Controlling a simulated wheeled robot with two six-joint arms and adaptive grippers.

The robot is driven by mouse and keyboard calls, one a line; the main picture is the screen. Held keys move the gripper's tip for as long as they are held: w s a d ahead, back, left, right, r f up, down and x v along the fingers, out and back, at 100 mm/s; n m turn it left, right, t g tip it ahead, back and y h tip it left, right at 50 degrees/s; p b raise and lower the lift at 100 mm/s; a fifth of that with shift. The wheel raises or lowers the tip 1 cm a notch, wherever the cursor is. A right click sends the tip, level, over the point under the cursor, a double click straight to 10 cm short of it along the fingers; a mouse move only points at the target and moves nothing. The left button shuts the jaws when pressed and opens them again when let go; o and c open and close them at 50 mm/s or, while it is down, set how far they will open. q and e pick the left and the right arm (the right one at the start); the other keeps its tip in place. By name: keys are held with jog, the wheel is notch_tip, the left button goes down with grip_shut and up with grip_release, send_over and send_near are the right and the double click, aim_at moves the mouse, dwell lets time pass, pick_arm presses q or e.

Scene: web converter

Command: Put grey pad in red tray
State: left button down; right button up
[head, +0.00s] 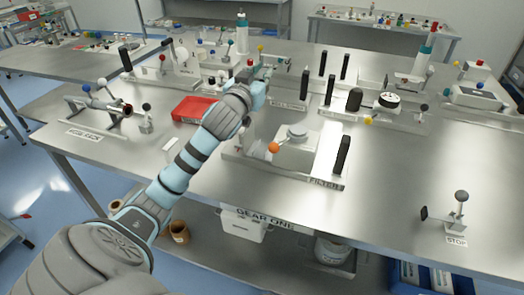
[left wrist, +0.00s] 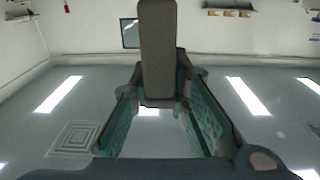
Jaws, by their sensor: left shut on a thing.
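The red tray (head: 195,108) lies on the steel bench left of my left forearm in the head view. It is partly hidden by the arm. My left gripper (head: 262,76) is beyond the tray and to its right, over the back part of the bench. In the left wrist view the left gripper (left wrist: 160,88) is shut on a long grey pad (left wrist: 158,50), which stands out past the fingertips. I cannot make out the pad clearly in the head view. My right gripper is in neither view.
A filter fixture (head: 297,135) with an orange knob stands right of the arm. A vice-like fixture (head: 105,108) stands left of the tray. Several handled fixtures crowd the back. The bench front is mostly clear, with a stop lever (head: 460,210) at right.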

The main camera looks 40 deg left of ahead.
pick_arm(q)
jog(key=shift+d, duration=0.1)
notch_tip(320, 180, down, 20)
jog(key=b, duration=0.5)
jog(key=shift+r, duration=0.2)
jog(key=shift+f, duration=0.2)
jog(key=c, duration=1.5)
grip_release()
jog(key=shift+c, duration=0.2)
jog(key=shift+s, duration=0.1)
